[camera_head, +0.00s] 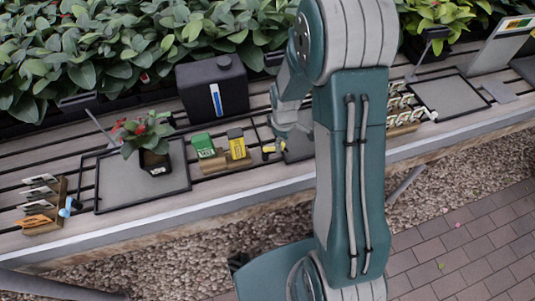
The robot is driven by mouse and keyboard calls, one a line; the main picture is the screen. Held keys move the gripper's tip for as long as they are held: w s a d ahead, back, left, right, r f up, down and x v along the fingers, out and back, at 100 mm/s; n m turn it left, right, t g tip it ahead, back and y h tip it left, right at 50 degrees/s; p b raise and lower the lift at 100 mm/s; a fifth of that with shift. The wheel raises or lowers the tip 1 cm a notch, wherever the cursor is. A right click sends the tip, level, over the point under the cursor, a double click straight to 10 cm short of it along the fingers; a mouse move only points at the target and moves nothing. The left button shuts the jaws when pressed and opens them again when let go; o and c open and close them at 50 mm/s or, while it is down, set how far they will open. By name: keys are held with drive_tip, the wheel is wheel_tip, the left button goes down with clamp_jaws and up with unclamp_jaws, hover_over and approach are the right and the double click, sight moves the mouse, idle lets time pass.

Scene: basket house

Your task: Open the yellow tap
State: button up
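A small yellow piece (268,149), which looks like the yellow tap, sits on the slatted bench to the right of the yellow box. Its right part is close to my gripper and partly covered. My gripper (282,132) points down just above and right of the yellow piece, left of my arm. The fingers are small and dark here, and I cannot tell whether they touch the tap or how far apart they are.
A black canister (212,88) stands behind. Green (203,146) and yellow (237,143) boxes sit in a wooden holder. A potted plant (148,143) stands on a dark tray (110,195) at left. Another tray (450,97) lies at right. Dense foliage lines the back.

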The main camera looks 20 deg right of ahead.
drive_tip(key=shift+w+d, duration=0.35)
drive_tip(key=shift+d, duration=0.05)
drive_tip(key=shift+s+a, duration=0.2)
drive_tip(key=shift+a, duration=0.05)
wheel_tip(320, 180, up, 7)
idle(0.5)
idle(0.4)
